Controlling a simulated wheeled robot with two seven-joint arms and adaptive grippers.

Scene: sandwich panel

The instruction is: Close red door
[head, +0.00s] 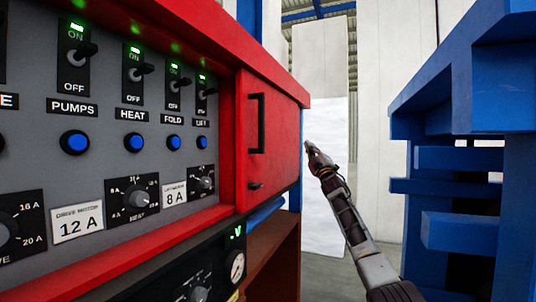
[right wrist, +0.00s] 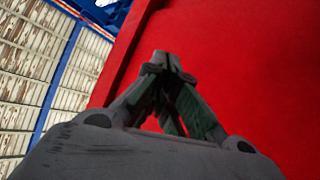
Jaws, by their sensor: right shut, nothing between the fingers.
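The red door (head: 280,130) is at the right end of the red control panel in the head view. It has a tall black handle (head: 257,122) near its left side and a small dark knob below. The door looks nearly in line with the panel; I cannot tell whether a gap remains. My right gripper (head: 312,150) is just right of the door's right edge, with its fingers shut and empty. In the right wrist view the shut fingertips (right wrist: 168,62) are in front of a large plain red surface (right wrist: 250,65); contact is unclear. My left gripper is not in view.
The grey panel face (head: 105,120) holds several switches with green lights, blue buttons and dials. A blue rack (head: 460,100) stands close on the right, beside my right forearm. White wall panels (head: 322,80) stand behind. There is free floor between panel and rack.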

